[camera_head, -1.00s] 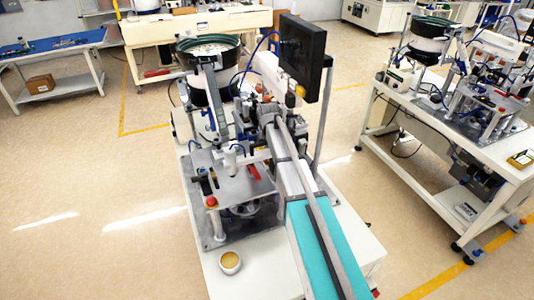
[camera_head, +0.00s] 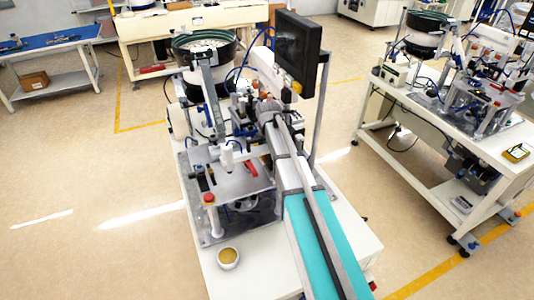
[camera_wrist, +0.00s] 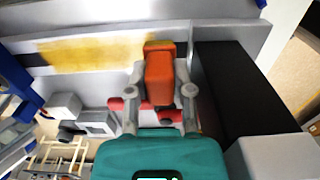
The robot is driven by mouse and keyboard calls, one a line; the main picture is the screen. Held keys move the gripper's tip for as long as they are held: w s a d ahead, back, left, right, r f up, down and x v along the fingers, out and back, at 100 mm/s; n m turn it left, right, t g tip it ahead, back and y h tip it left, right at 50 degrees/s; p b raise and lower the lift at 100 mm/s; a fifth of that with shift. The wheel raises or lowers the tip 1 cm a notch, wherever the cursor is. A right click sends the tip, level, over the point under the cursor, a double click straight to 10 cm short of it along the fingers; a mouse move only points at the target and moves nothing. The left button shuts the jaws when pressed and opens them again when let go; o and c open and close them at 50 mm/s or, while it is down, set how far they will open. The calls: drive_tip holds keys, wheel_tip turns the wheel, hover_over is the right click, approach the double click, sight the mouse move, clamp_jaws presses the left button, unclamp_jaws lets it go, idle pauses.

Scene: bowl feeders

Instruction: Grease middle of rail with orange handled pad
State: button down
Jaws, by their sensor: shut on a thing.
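In the wrist view, my gripper (camera_wrist: 162,92) is shut on the orange handle (camera_wrist: 159,72) of the pad. The handle's far end, with a yellowish edge, is up against a pale metal rail (camera_wrist: 110,34) that runs across the picture. A yellow grease smear (camera_wrist: 92,54) lies on the rail to the left of the pad. The pad's working face is hidden, so I cannot tell whether it touches the rail. In the head view my arm hides the gripper and the pad.
A small bowl of yellow grease (camera_head: 228,257) stands at the machine table's front left corner. A black monitor (camera_head: 298,48) and a bowl feeder (camera_head: 205,45) rise behind. In the wrist view, a black block (camera_wrist: 235,95) is close right of my gripper.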

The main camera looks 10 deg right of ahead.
drive_tip(key=shift+r+p, duration=2.45)
drive_tip(key=shift+r, duration=0.25)
drive_tip(key=shift+r+p, duration=1.5)
drive_tip(key=shift+r, duration=0.05)
drive_tip(key=shift+r, duration=0.1)
